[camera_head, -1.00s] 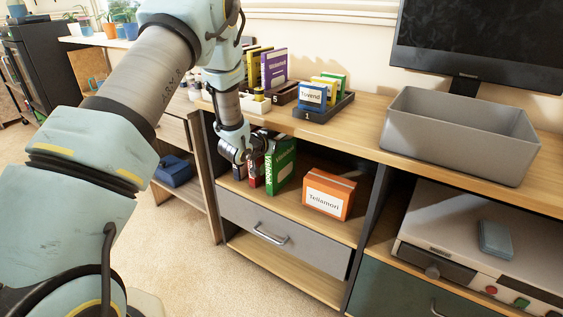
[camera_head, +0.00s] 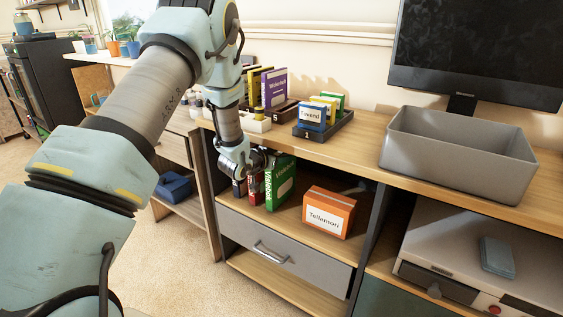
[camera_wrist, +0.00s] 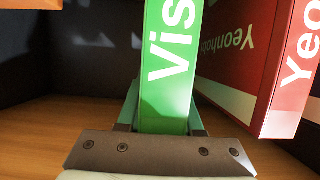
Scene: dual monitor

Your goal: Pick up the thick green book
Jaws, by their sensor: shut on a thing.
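The thick green book (camera_head: 281,184) stands upright on the open shelf under the desk top, its white-lettered spine facing out. In the wrist view its green spine (camera_wrist: 168,72) rises from between my gripper's fingers. My gripper (camera_wrist: 166,122) is shut on the green book, with a finger on each side of it. In the head view my gripper (camera_head: 262,160) is at the book's upper part, partly hidden by my arm.
A red book (camera_head: 256,187) stands just left of the green one; it also shows in the wrist view (camera_wrist: 285,70). An orange box (camera_head: 328,212) sits to the right. The desk top (camera_head: 340,143) is close above. A grey drawer (camera_head: 280,245) lies below.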

